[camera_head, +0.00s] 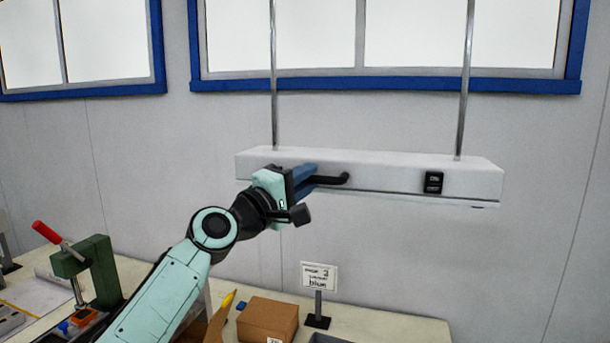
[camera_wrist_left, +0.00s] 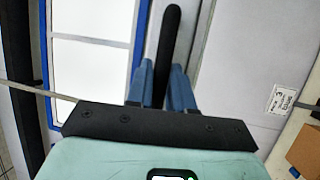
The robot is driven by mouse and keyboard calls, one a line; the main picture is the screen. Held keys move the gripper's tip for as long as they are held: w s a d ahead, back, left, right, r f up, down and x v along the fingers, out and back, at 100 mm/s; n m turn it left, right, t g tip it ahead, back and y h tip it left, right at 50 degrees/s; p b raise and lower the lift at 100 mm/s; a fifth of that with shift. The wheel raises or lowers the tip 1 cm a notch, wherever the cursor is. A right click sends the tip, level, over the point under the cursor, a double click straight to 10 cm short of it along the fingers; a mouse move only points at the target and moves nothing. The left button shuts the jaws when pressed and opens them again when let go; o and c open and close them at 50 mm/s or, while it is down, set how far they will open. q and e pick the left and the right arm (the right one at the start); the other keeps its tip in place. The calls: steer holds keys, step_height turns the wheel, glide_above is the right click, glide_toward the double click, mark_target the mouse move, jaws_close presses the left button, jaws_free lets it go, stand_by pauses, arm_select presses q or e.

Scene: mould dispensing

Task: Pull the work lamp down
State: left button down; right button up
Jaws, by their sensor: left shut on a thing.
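The work lamp (camera_head: 400,175) is a long white box hung on two thin metal rods in front of the wall, above the bench. A black bar handle (camera_head: 333,180) sits on its front, and a small black switch block (camera_head: 433,182) is to the right. My left gripper (camera_head: 312,178) is at the handle, its blue fingers shut on it; the handle's right end sticks out past them. In the left wrist view the black handle (camera_wrist_left: 169,45) runs between the two blue fingers (camera_wrist_left: 160,82). The handle's left part is hidden by the gripper. My right gripper is not in view.
Blue-framed windows (camera_head: 390,85) are behind. Space between lamp and sign is clear.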

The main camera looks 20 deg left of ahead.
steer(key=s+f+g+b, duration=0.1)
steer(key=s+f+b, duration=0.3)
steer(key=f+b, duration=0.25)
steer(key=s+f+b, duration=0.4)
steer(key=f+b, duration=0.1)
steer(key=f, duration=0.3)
arm_select(q)
step_height(320, 180, down, 28)
steer(key=b, duration=1)
steer(key=shift+w+f, duration=0.2)
steer(key=shift+f, duration=0.05)
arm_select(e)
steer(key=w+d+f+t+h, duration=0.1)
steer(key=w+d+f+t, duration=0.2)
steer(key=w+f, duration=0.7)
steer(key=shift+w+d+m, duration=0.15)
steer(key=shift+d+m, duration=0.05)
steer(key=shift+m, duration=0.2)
arm_select(q)
steer(key=shift+d, duration=0.1)
steer(key=c, duration=1.1)
jaws_free()
steer(key=shift+s+r, duration=0.1)
steer(key=shift+r, duration=0.1)
